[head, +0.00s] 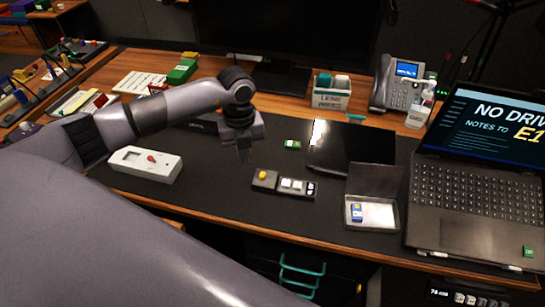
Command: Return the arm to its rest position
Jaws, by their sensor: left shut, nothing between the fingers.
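My left arm reaches in from the left, bent at its wrist over the desk. My left gripper (244,156) points down and is shut and empty, above the dark desk mat. A white panel with a red ball or knob (147,164) lies to its left, under and in front of the arm. A small dark panel with a yellow button and white keys (284,185) lies just to the right of and nearer than the gripper. My right gripper is not in view.
A shallow open case (371,212) holds a blue item. An open laptop (470,186) stands at right, a desk phone (402,83) and a labelled box (334,91) at the back. A monitor (285,30) stands behind the arm. The dark mat (225,197) has bare room in front.

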